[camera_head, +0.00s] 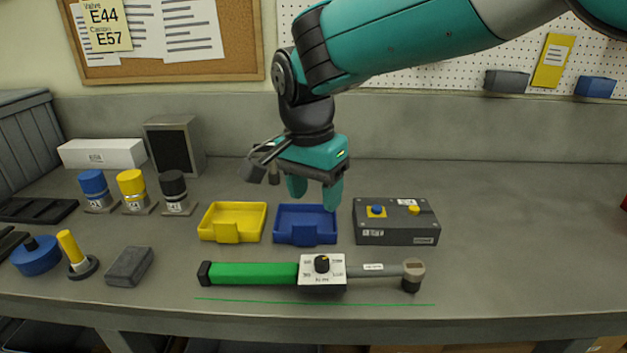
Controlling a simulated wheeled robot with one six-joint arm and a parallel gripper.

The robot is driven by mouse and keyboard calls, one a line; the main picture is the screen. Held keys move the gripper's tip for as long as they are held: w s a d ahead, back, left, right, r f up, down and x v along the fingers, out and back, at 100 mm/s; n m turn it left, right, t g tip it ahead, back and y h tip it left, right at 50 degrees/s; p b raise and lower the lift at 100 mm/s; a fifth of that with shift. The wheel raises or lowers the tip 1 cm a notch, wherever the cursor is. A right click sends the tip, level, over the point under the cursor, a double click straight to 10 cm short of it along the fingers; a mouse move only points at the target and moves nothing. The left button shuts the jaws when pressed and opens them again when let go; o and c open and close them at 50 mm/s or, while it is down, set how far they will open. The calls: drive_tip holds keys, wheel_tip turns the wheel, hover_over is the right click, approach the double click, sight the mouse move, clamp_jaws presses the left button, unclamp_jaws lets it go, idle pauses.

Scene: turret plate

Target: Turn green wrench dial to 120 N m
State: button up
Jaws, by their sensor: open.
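The green wrench (253,274) lies across the front of the bench, its green handle to the left and its grey head to the right. A white dial plate with a black dial knob (322,263) sits at its middle. Small marks surround the knob, but they are too small to read, and I cannot tell its setting. My gripper (315,195) points down above the blue tray, behind and above the dial. Its teal fingers are apart with nothing between them. It does not touch the wrench.
A yellow tray (233,240) and a blue tray (306,239) stand behind the wrench. A dark box (397,236) with blue and yellow buttons is right of them. Capped jars (132,185) and a grey block (130,266) are left. The bench's right side is clear.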

drive_tip(key=shift+a+r, duration=0.1)
drive_tip(key=shift+r, duration=1.2)
drive_tip(key=s+d+r+n+y, duration=0.1)
drive_tip(key=s+d+n, duration=0.5)
drive_tip(key=d, duration=0.4)
drive_tip(key=s+d+f+n+y, duration=0.1)
drive_tip(key=s+d+n+y, duration=0.1)
drive_tip(key=s+n, duration=0.2)
drive_tip(key=s+d+f+n+y, duration=0.1)
drive_tip(key=s+n, duration=0.3)
drive_tip(key=s, duration=0.7)
drive_tip(key=shift+s+d+f+y, duration=0.25)
drive_tip(key=shift+d+y, duration=0.25)
drive_tip(key=shift+d, duration=0.4)
drive_tip(key=shift+s, duration=0.2)
